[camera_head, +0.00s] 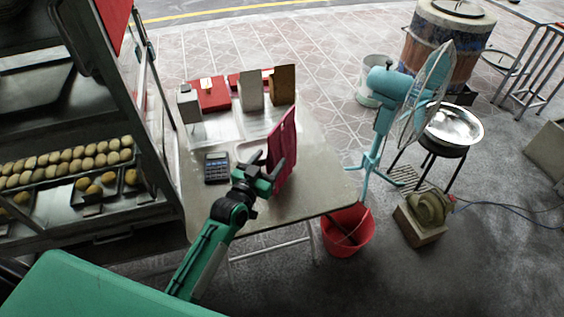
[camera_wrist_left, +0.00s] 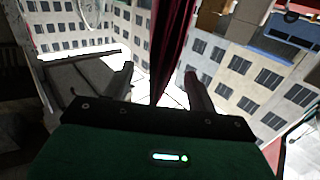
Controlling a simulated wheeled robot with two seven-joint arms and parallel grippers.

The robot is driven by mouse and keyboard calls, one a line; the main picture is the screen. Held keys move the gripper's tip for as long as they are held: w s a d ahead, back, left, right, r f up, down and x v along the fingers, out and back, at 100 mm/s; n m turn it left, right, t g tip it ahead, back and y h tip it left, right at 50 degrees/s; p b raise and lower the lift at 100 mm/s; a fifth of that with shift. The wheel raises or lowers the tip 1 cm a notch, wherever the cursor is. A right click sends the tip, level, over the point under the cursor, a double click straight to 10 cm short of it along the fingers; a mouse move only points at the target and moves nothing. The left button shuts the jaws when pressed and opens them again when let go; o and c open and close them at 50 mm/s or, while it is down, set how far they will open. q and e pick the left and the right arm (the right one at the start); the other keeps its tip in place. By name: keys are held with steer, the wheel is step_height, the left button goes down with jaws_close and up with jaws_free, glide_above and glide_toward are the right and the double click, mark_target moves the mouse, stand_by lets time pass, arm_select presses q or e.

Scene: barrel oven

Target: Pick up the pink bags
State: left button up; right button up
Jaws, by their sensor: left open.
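The pink bags (camera_head: 283,148) stand upright as a thin magenta stack at the right part of the metal table. My left gripper (camera_head: 266,170) is open at their near left side, its jaws pointing up and away. In the left wrist view the dark red edge of the bags (camera_wrist_left: 172,45) comes down between the two spread fingers of the left gripper (camera_wrist_left: 158,85). Whether either finger touches the bags is unclear. My right gripper is out of view.
On the table (camera_head: 325,185) are a calculator (camera_head: 216,168), red boxes (camera_head: 212,94) and upright grey and brown boxes (camera_head: 283,85). A shelf of buns (camera_head: 70,160) stands left. A teal fan (camera_head: 385,110) and red bucket (camera_head: 348,232) stand right. The table's front right is clear.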

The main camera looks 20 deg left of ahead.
mark_target(280, 149)
arm_select(q)
steer(key=shift+w+d+f+p, duration=0.1)
steer(key=shift+w+d+p, duration=0.15)
steer(key=shift+w, duration=0.8)
steer(key=shift+w+d+f+p, duration=0.1)
steer(key=shift+w+d+p, duration=0.15)
steer(key=shift+w, duration=0.85)
steer(key=shift+w+d+f+p, duration=0.1)
steer(key=shift+w+d+p, duration=0.15)
steer(key=shift+w, duration=0.8)
jaws_close()
